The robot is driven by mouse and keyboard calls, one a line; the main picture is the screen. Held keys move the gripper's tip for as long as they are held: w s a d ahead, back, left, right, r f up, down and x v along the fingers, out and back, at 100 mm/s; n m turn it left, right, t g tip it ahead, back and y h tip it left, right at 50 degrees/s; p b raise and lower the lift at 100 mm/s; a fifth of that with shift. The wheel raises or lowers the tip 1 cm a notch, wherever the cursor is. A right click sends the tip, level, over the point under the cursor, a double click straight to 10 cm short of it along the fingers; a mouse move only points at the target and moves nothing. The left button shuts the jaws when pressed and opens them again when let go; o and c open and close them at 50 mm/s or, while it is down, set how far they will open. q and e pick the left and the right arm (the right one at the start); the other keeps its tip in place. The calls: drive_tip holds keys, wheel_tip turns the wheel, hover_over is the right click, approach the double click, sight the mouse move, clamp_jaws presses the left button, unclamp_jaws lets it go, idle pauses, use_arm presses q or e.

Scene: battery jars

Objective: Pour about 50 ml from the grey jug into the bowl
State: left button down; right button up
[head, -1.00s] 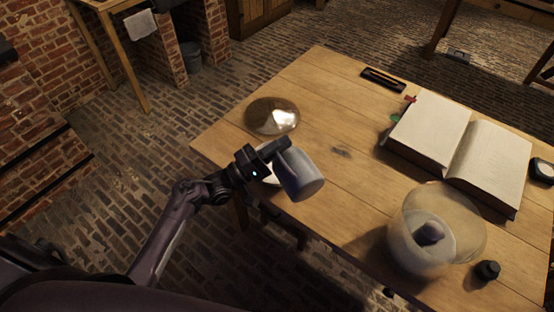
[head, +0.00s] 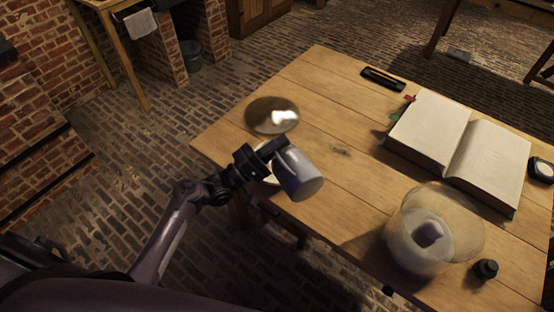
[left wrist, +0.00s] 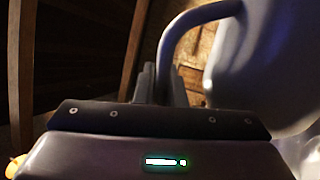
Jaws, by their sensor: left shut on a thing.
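My left gripper (head: 274,149) is shut on the grey jug (head: 301,174) and holds it tilted over the table's near left edge. In the left wrist view the jug's handle (left wrist: 187,28) rises by the fingers and its body (left wrist: 262,62) fills the right side. A pale round dish, possibly the bowl (head: 270,179), shows only partly below the gripper and jug. I cannot see the jug's inside, any stream, or the level in that dish. My right gripper is not in view.
A glossy round glass piece (head: 272,115) lies behind the jug. A large clear jar (head: 408,252) with a greyish piece inside stands at the right, beside a small black knob (head: 486,269). An open book (head: 480,150) and a dark tray (head: 383,79) lie farther back. The table's middle is clear.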

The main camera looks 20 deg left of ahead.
use_arm(q)
drive_tip(key=shift+w+a+r+n+t+p, duration=0.25)
drive_tip(key=shift+w+a+n+t+p, duration=0.15)
drive_tip(key=shift+n+p, duration=0.25)
idle(0.8)
